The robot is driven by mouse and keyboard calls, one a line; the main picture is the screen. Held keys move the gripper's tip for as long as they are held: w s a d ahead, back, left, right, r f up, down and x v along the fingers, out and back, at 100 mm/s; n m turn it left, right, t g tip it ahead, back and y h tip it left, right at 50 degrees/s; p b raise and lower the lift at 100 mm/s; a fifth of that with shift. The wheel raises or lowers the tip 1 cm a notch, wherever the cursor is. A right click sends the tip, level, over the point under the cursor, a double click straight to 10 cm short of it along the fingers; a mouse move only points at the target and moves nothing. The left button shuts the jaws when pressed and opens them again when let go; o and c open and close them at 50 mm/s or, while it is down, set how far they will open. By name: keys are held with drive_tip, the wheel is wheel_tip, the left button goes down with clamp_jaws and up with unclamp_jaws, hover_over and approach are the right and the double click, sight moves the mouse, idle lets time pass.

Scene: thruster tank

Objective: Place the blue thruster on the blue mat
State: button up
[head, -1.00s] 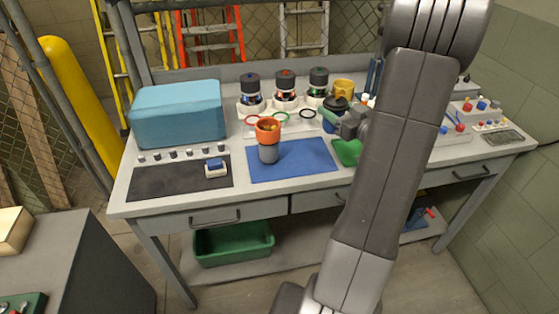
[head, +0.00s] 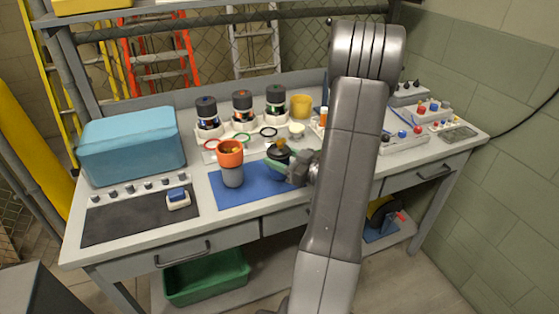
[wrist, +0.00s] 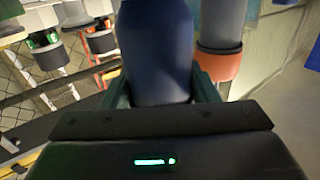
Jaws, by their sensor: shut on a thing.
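The blue thruster (wrist: 155,50) fills the middle of the wrist view as a dark blue body between my green fingers. In the head view its dark top (head: 279,153) shows, with my gripper (head: 282,167) shut around it from the right. It is over the right part of the blue mat (head: 245,196) and looks upright. Its lower end is hidden by my gripper, so I cannot tell whether it touches the mat. My arm covers the mat's right edge.
An orange and grey thruster (head: 231,165) stands on the mat's left part, close beside the held one. Several dark-topped thrusters stand in a white rack (head: 212,131) behind. A teal case (head: 130,145) and a dark pad (head: 130,217) lie left. The mat's front is clear.

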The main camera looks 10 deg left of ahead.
drive_tip(key=shift+f, duration=0.5)
drive_tip(key=shift+f, duration=0.2)
drive_tip(key=o, duration=1.2)
drive_tip(key=shift+r, duration=0.2)
drive_tip(key=shift+d, duration=0.15)
drive_tip(key=b+v, duration=0.1)
drive_tip(key=v, duration=1)
drive_tip(key=shift+s+d, duration=0.2)
drive_tip(key=shift+d, duration=0.1)
